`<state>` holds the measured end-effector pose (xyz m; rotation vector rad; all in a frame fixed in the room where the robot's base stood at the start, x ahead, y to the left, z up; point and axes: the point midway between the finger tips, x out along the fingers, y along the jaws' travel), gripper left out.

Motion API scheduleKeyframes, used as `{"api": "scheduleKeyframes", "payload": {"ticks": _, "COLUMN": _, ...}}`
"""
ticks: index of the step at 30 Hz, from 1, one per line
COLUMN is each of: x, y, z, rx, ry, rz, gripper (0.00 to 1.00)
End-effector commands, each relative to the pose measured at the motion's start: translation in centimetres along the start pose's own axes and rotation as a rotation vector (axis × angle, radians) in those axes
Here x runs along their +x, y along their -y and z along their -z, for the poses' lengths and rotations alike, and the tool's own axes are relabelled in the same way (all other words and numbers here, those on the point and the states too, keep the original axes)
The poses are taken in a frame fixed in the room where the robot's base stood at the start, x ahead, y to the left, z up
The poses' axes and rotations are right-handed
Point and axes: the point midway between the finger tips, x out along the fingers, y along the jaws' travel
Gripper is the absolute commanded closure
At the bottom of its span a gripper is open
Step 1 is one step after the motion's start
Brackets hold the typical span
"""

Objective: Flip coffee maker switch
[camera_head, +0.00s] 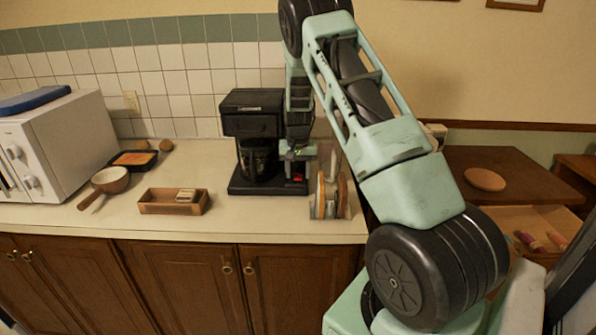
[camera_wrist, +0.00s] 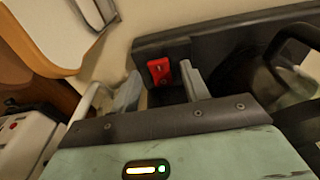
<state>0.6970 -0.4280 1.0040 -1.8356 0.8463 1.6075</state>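The black coffee maker (camera_head: 252,118) stands on the counter against the tiled wall, with a dark carafe (camera_head: 258,158) inside it. Its small red switch (camera_head: 298,177) is low on the right part of the base, and shows clearly in the wrist view (camera_wrist: 159,71). My gripper (camera_head: 300,154) is at the right side of the coffee maker, just above the base. In the wrist view my gripper's two grey fingers (camera_wrist: 163,88) are spread apart with nothing between them. The red switch lies just beyond the gap between the fingertips. I cannot tell whether a finger touches the base.
A rack with upright round pieces (camera_head: 331,190) stands on the counter close to the right of my gripper. A wooden tray (camera_head: 160,208), a brown pan (camera_head: 108,181) and a white microwave (camera_head: 62,140) are to the left. Counter in front of the coffee maker is clear.

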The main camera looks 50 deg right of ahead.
Motion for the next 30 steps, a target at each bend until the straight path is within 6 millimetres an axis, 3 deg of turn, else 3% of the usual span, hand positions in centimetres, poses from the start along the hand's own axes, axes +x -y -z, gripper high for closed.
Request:
{"api": "scheduleKeyframes", "payload": {"ticks": 9, "x": -0.2, "y": 0.0, "z": 0.0, "rx": 0.0, "ry": -0.002, "rz": 0.0, "gripper": 0.55}}
{"api": "scheduleKeyframes", "payload": {"ticks": 14, "x": -1.8, "y": 0.1, "z": 0.1, "rx": -0.001, "ry": -0.005, "rz": 0.001, "gripper": 0.55}}
{"api": "scheduleKeyframes", "payload": {"ticks": 30, "x": -13.9, "y": 0.1, "z": 0.1, "rx": 0.0, "ry": -0.005, "rz": 0.002, "gripper": 0.55}}
